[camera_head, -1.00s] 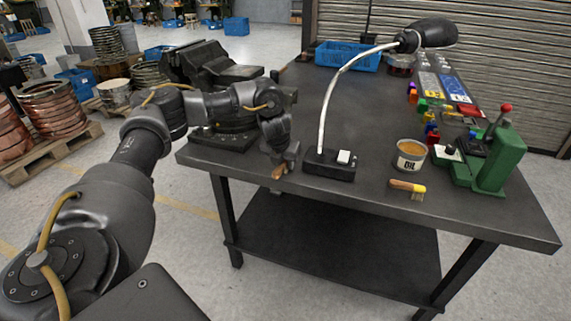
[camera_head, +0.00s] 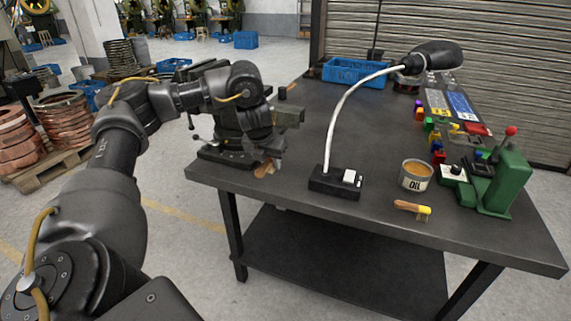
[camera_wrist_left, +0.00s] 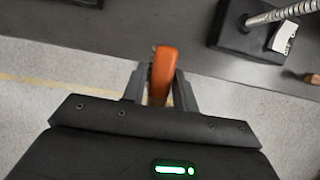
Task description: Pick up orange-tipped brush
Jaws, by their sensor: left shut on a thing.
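My left gripper (camera_head: 270,160) is at the table's near left edge, left of the lamp base. It is shut on the orange-tipped brush, whose orange-brown end (camera_head: 265,169) shows small in the head view. In the left wrist view the brush's orange end (camera_wrist_left: 162,70) sticks out between the two fingers (camera_wrist_left: 160,85); the rest of it is hidden. That view has the table edge and floor around it. Whether the brush touches the table I cannot tell. My right gripper is out of view.
A desk lamp with a black base (camera_head: 337,183) stands right of my left gripper. A yellow-tipped brush (camera_head: 411,208), an oil can (camera_head: 416,176) and a green machine (camera_head: 497,182) are farther right. A vise (camera_head: 240,125) stands behind my left arm.

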